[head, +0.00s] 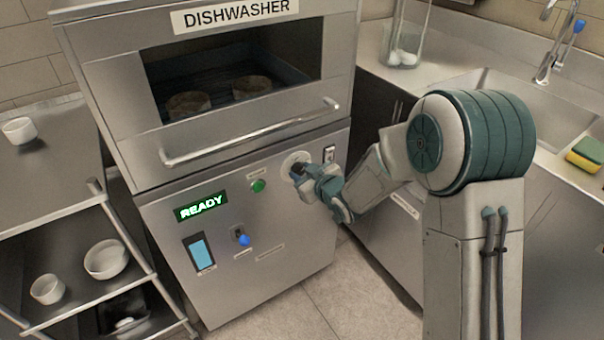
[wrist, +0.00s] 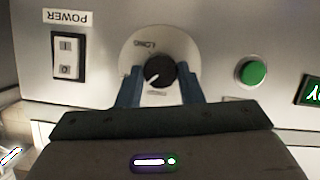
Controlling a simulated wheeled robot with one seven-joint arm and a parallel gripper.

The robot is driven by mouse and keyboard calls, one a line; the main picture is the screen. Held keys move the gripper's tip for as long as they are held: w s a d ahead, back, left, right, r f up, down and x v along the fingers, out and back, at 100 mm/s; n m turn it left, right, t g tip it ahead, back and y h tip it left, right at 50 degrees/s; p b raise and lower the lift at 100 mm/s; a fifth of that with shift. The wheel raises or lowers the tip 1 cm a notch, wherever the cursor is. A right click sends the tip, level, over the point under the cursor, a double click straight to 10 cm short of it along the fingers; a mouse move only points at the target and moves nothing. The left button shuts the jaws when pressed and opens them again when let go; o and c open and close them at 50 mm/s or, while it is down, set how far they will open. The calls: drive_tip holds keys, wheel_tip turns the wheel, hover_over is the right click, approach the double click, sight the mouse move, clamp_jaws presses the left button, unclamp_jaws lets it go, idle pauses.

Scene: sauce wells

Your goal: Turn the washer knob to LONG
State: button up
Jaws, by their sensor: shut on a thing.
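The washer knob (wrist: 160,71) is a black round knob on a pale dial plate (wrist: 130,48) on the dishwasher's front panel. In the wrist view its white pointer line slants toward the lower left. The word LONG (wrist: 140,45) is printed on the plate above the knob, upper left of its middle. A label below the knob is partly hidden and too small to read. My gripper (wrist: 160,90) is shut on the knob, with one blue finger on each side. In the head view my gripper (head: 308,178) covers most of the knob.
The POWER switch (wrist: 68,57) and the green button (wrist: 251,71) flank the dial in the wrist view. The dishwasher (head: 160,240) shows a READY display (head: 201,207), a blue-tipped lever (head: 244,239) and a door handle (head: 250,135) above my gripper. A shelf rack (head: 60,185) with bowls stands left.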

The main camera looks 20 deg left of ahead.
drive_tip(key=m+p, duration=0.1)
drive_tip(key=m+g+y+p, duration=0.1)
drive_tip(key=m+p, duration=0.1)
drive_tip(key=m, duration=0.1)
drive_tip(key=shift+w+d+r+g+y, duration=0.2)
drive_tip(key=shift+w+g+y, duration=0.05)
drive_tip(key=shift+g+y, duration=0.05)
drive_tip(key=m+p, duration=0.1)
drive_tip(key=m+g+y+p, duration=0.1)
drive_tip(key=m, duration=0.1)
drive_tip(key=shift+w+f+m+p, duration=0.15)
drive_tip(key=shift+m+p, duration=0.15)
drive_tip(key=shift+p, duration=0.05)
drive_tip(key=shift+d+f+m+y, duration=0.15)
drive_tip(key=shift+m+y, duration=0.4)
drive_tip(key=shift+m, duration=0.75)
drive_tip(key=shift+a+f+m+y, duration=0.1)
drive_tip(key=shift+m+y, duration=0.5)
drive_tip(key=shift+m, duration=0.7)
drive_tip(key=shift+d+f+m+y, duration=0.15)
drive_tip(key=shift+m+y, duration=0.4)
drive_tip(key=shift+m, duration=0.75)
drive_tip(key=shift+a, duration=0.1)
drive_tip(key=o, duration=1)
drive_tip(key=shift+c, duration=0.2)
drive_tip(key=v, duration=1.3)
drive_tip(key=shift+d+p, duration=0.3)
drive_tip(key=shift+d, duration=0.05)
drive_tip(key=shift+f, duration=0.1)
